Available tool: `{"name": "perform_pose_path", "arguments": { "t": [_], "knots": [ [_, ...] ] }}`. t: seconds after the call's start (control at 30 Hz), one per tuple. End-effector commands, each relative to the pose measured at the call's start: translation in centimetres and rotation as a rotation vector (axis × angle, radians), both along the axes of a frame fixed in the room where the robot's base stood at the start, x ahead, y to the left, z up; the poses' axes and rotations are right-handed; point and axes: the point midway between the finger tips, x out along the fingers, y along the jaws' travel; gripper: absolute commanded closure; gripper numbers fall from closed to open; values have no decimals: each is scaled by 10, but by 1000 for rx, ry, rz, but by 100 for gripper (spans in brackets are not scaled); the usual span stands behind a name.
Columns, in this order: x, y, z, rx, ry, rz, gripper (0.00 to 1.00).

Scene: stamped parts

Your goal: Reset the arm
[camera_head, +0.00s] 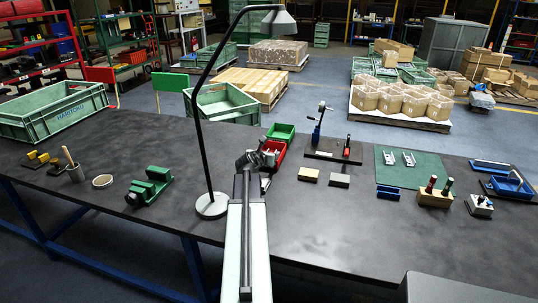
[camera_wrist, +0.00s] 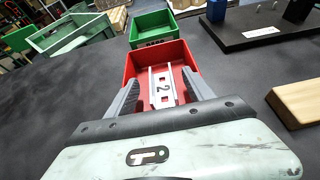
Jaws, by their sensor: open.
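My gripper (camera_head: 262,160) is at the front of the red bin (camera_head: 279,147), with my arm reaching out from the bottom of the head view. In the wrist view my gripper (camera_wrist: 160,78) is open, its two fingers apart. A pale stamped metal part (camera_wrist: 163,97) marked "2" shows between the fingers, lying in the red bin (camera_wrist: 185,50); the fingers appear clear of it. Two similar metal parts, one left (camera_head: 390,158) and one right (camera_head: 408,159), lie on the green mat (camera_head: 420,175).
A green bin (camera_head: 281,131) stands behind the red bin. A desk lamp (camera_head: 212,205) rises just left of my arm. A green device (camera_head: 150,187) is left. The front table centre-right is clear.

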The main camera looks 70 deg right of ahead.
Motion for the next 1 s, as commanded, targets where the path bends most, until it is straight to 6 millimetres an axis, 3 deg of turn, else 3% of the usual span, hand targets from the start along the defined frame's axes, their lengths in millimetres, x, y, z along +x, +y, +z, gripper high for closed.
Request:
{"name": "perform_pose_path", "arguments": {
  "t": [0.1, 0.23, 0.57, 0.67, 0.77, 0.9, 1.0],
  "knots": [
    [-2, 27, 14, 0, 1, 2, 38],
    [-3, 47, 22, 0, 1, 1, 38],
    [-2, 50, 21, -1, 1, 0, 38],
    [-2, 50, 31, -1, 1, 0, 38],
    [-2, 50, 58, -1, 1, 0, 38],
    [-2, 50, 120, -1, 1, 0, 38],
    [-3, 50, 151, 0, 1, 0, 38]
  ]
}}
